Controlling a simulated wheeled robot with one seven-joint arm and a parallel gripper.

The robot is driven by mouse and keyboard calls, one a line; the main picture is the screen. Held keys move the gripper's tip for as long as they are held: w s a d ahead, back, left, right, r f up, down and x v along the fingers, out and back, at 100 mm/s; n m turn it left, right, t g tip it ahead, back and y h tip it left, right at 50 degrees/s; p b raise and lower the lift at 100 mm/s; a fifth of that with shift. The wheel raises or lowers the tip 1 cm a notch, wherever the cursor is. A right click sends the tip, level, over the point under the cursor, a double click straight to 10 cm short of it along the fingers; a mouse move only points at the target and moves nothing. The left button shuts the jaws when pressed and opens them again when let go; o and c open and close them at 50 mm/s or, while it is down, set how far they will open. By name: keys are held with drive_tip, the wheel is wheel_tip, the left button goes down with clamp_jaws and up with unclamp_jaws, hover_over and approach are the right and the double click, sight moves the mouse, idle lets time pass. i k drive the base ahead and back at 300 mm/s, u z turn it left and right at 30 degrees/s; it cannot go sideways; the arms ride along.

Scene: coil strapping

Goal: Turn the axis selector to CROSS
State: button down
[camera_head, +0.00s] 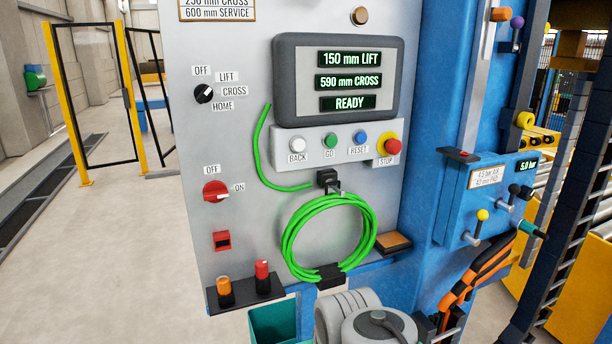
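The axis selector (204,93) is a small black round knob on the upper left of the grey control panel (240,130). The labels OFF, LIFT, CROSS (234,91) and HOME stand around it. CROSS is to its right, LIFT at the upper right and HOME below right. The mark on the knob is too small to tell surely which label it points at. The display (348,80) reads 150 mm LIFT, 590 mm CROSS and READY.
A red OFF/ON switch (215,191) sits below the selector. BACK, GO and RESET buttons and a red STOP button (391,145) line the display's underside. A green cable coil (290,240) hangs below. Open floor (110,250) lies left of the panel.

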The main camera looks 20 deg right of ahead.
sight(204, 93)
drive_tip(key=u, duration=1.95)
drive_tip(key=i, duration=0.4)
drive_tip(key=z, duration=0.15)
